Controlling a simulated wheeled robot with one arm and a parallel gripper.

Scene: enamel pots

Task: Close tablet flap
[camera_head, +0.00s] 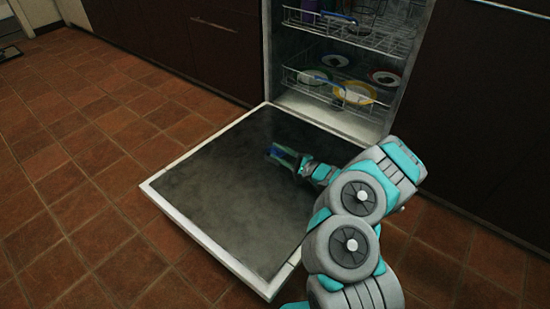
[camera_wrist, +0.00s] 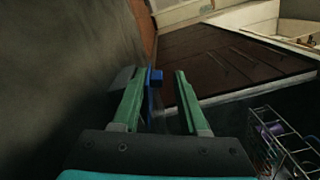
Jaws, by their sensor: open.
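The dishwasher door (camera_head: 215,190) is folded down, its dark inner face up. A small blue piece (camera_wrist: 156,92) shows between my fingers in the wrist view, close to the left finger; it looks like the tablet flap, but I cannot tell for sure or whether they touch. My gripper (camera_head: 282,155) is low over the door's inner face, toward its right side. In the wrist view my gripper (camera_wrist: 161,78) is open, with a gap between its green fingers. The tablet compartment is not clearly visible; my gripper and arm cover part of that area.
The dishwasher's lower rack (camera_head: 335,85) holds several plates and bowls, and an upper rack (camera_head: 350,30) is above it. Dark cabinet fronts (camera_head: 195,40) stand on both sides. The tiled floor (camera_head: 80,150) left of the door is clear.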

